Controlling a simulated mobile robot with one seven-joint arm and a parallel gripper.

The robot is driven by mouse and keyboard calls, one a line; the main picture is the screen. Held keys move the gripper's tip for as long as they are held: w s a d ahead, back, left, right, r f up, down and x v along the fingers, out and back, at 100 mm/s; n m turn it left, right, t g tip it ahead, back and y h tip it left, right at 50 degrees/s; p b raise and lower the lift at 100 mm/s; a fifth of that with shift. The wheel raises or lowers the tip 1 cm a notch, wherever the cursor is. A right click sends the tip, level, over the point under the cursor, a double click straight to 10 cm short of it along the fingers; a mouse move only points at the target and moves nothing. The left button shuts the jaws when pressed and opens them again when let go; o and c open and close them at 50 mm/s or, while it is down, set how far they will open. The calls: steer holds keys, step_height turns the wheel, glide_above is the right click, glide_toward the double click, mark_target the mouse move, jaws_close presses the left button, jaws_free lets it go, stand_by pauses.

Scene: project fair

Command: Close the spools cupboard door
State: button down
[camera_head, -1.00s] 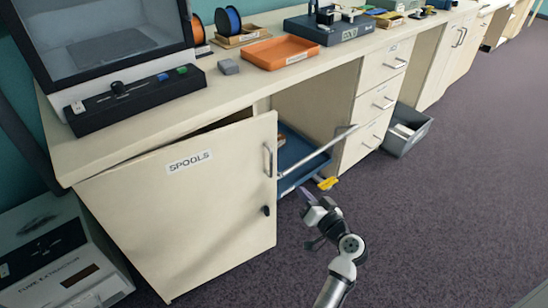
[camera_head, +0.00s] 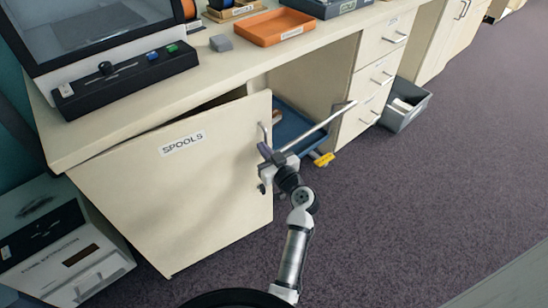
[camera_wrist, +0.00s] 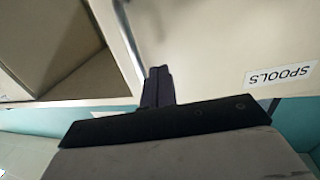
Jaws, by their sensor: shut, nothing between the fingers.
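The spools cupboard door (camera_head: 190,190) is cream with a "SPOOLS" label and stands ajar, with a dark gap along its top edge. Its metal handle (camera_head: 265,137) is at the upper right edge. My gripper (camera_head: 264,150) is at the door's right edge, close to the handle; I cannot tell whether it touches. In the wrist view my gripper's dark fingers (camera_wrist: 158,86) are together with nothing between them, in front of the door face (camera_wrist: 210,50). The label (camera_wrist: 280,74) shows upside down at the right there. My gripper hides part of the door edge.
A blue trolley or tray with a long handle (camera_head: 318,127) stands in the open bay right of the door. A fume extractor (camera_head: 65,250) is on the floor at left. A grey bin (camera_head: 405,108) stands by the drawers. Carpet at right is clear.

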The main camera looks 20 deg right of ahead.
mark_target(253, 136)
steer(key=w, duration=0.3)
steer(key=shift+w+a+p, duration=0.2)
steer(key=shift+a+p, duration=0.1)
steer(key=shift+p, duration=0.1)
steer(key=shift+w, duration=0.25)
